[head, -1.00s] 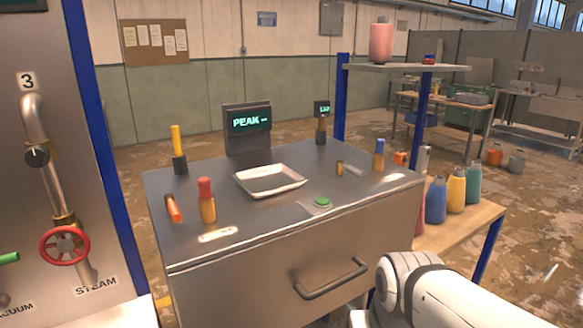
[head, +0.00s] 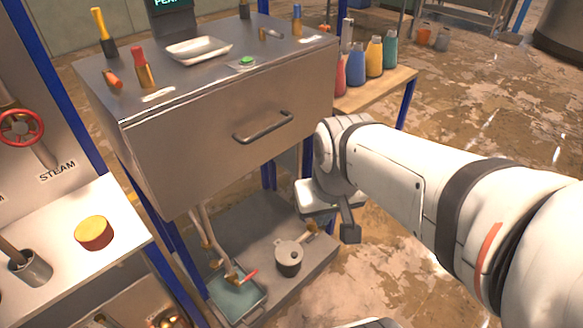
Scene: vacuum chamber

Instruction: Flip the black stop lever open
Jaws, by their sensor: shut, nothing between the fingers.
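I cannot make out a black stop lever in the head view. My gripper (head: 350,233) shows as a small dark tip below the white wrist of my arm. It is shut and empty, in the air in front of the lower shelf and to the right of the drawer. Thin pipes (head: 208,235) come down under the drawer cabinet to a greenish tray (head: 237,297). A small red handle (head: 248,276) shows by the pipe's lower end.
The drawer cabinet (head: 225,150) with its dark handle (head: 264,128) stands left of my arm. A grey pot (head: 289,258) sits on the lower shelf (head: 318,262). A white bench (head: 120,212) holds a yellow-topped tin (head: 94,232).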

